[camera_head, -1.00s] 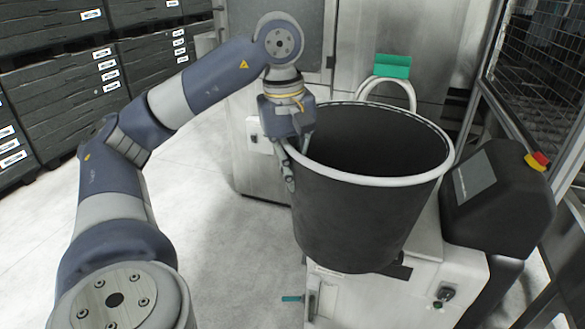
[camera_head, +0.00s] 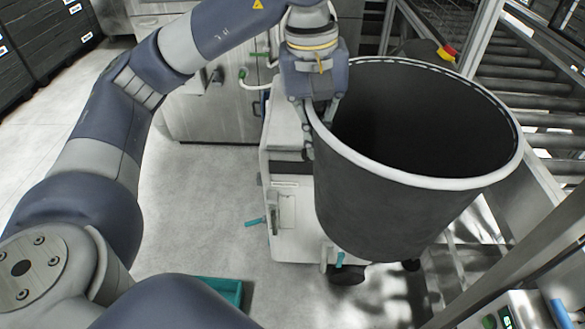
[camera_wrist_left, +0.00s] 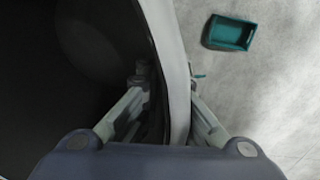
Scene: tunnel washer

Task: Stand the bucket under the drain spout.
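The bucket (camera_head: 400,205) is large and dark with a pale rim, and it looks empty. In the head view it hangs upright or slightly tilted in front of a white wheeled unit. My left gripper (camera_head: 318,120) is shut on the left side of its rim, one finger inside and one outside. In the left wrist view the rim (camera_wrist_left: 172,75) runs between the fingertips (camera_wrist_left: 168,80), with the dark inside at left. A drain spout cannot be told for certain. My right gripper is not in view.
The white unit (camera_head: 292,225) has a teal lever (camera_head: 255,222) and casters. A teal tray (camera_head: 222,288) lies on the floor and shows in the wrist view (camera_wrist_left: 230,32). A roller conveyor (camera_head: 530,95) stands at right. Pale floor (camera_head: 195,200) is clear at left.

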